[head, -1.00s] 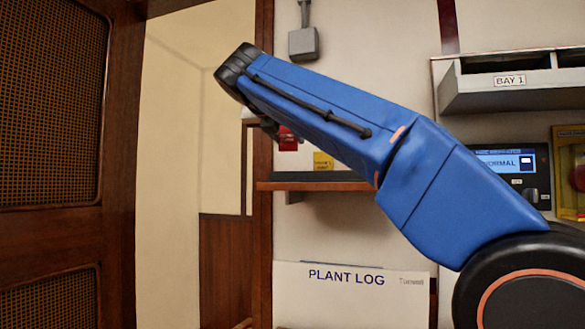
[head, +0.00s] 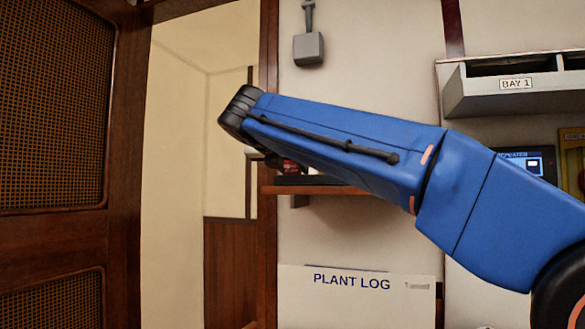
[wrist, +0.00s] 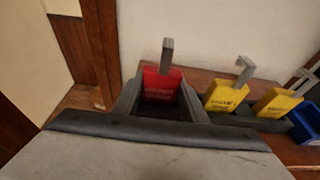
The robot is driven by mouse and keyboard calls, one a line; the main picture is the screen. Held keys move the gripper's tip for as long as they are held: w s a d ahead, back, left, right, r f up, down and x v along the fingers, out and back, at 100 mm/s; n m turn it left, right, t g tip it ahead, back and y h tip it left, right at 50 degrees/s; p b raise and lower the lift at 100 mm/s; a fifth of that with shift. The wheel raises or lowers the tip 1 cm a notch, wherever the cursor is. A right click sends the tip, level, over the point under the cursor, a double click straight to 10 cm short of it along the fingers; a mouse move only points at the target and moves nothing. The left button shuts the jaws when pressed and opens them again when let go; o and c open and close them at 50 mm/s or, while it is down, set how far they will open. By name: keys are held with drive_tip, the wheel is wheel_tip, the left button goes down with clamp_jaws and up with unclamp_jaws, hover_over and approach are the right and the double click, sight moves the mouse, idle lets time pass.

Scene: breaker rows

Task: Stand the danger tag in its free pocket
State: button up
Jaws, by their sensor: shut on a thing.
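The red danger tag (wrist: 161,82), with a grey hook on top, stands upright between the two fingers of my gripper (wrist: 162,98) in the wrist view. My gripper is shut on it. In the head view only a sliver of the red tag (head: 290,166) shows below my arm, close above the shelf. The dark pocket rack (wrist: 238,121) runs to the right of my gripper in the wrist view. Two yellow tags with grey hooks, one nearer (wrist: 226,96) and one further right (wrist: 277,102), stand in it. The tag's lower edge and any pocket under it are hidden.
The wooden shelf (head: 345,190) holds the rack. A blue item (wrist: 306,122) sits at the rack's right end. A plain wall stands behind, with a grey box (head: 308,48) above. A wooden post (wrist: 101,50) is at the left. The plant log board (head: 350,300) hangs below.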

drive_tip(key=shift+f, duration=0.3)
drive_tip(key=shift+f, duration=0.55)
drive_tip(key=o, duration=1)
drive_tip(key=shift+a, duration=0.1)
drive_tip(key=shift+r, duration=0.2)
drive_tip(key=v, duration=0.4)
drive_tip(key=r+v, duration=0.1)
drive_tip(key=v, duration=0.7)
drive_tip(key=shift+r, duration=0.2)
